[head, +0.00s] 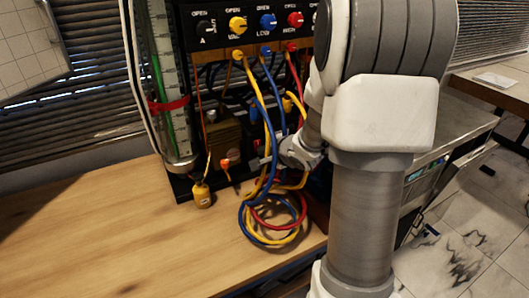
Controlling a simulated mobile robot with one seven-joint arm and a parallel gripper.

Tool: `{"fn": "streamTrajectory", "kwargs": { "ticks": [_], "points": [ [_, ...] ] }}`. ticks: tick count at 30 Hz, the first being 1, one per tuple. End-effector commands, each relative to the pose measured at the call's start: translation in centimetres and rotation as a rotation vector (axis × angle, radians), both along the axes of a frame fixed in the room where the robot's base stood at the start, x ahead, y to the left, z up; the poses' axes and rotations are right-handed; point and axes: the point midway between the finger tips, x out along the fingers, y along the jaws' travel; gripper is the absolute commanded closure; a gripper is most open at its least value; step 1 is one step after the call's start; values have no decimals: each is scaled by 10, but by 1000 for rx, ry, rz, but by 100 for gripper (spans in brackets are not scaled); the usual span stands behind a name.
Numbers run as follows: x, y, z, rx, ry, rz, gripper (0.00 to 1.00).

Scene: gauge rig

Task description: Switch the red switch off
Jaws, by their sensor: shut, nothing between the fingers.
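No part is plainly marked as the red switch. A red knob (295,19) sits at the top right of the black panel, in a row with a black, a yellow and a blue knob. A small orange-red part (225,163) sits low on the rig, and I cannot tell if it is a switch. My gripper (262,161) is low in front of the rig, left of my wrist, among the hoses. It is small, dark and partly hidden, and looks shut and empty. It is well below the red knob and to the right of the orange-red part.
Yellow, blue and red hoses (270,222) hang from the panel and coil on the wooden table (110,225). The table's left side is clear.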

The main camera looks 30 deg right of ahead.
Motion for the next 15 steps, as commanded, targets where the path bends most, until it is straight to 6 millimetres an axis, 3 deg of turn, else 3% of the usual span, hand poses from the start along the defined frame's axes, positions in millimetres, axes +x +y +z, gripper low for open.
{"fn": "streamTrajectory", "kwargs": {
  "ticks": [15],
  "points": [
    [0,0,15,1,2,-1,100]
  ]
}}
